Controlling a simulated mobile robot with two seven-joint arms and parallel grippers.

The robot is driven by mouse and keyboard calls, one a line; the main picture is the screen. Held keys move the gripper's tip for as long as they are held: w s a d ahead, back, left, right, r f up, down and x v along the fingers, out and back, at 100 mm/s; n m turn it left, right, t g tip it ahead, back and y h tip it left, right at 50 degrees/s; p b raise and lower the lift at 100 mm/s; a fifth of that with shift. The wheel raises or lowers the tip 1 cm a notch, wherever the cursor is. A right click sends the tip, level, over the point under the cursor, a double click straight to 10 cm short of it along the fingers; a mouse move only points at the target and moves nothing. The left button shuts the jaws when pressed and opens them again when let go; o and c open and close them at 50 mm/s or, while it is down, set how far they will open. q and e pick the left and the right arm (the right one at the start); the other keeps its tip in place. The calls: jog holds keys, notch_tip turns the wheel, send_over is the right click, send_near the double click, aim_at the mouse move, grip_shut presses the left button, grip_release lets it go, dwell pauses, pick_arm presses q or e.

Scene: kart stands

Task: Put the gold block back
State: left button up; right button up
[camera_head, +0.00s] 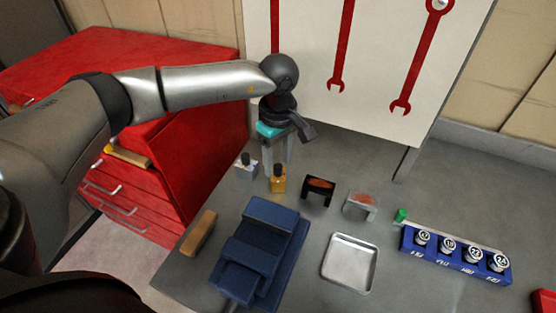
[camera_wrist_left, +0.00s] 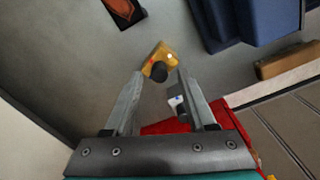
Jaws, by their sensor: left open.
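The gold block (camera_head: 278,185) stands on the grey bench top, with a dark knob on top. In the left wrist view the gold block (camera_wrist_left: 157,62) lies just beyond the fingertips, roughly in line with the gap between them. My left gripper (camera_head: 277,163) is open and empty, pointing down close above the gold block; its two fingers also show in the left wrist view (camera_wrist_left: 159,76). I cannot tell whether a finger touches the block. A similar silver block (camera_head: 247,173) stands just left of the gold one. My right gripper is out of view.
A black bracket (camera_head: 319,186) and a grey one (camera_head: 360,206) stand to the right. A blue vise-like block (camera_head: 262,250), wooden bar (camera_head: 199,232), metal tray (camera_head: 349,263) and blue socket rack (camera_head: 455,255) occupy the front. A red drawer cabinet (camera_head: 180,165) stands left; a tool board (camera_head: 375,50) rises behind.

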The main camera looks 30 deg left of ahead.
pick_arm(q)
notch_tip(320, 180, up, 11)
jog(key=shift+r, duration=0.2)
dwell(0.6)
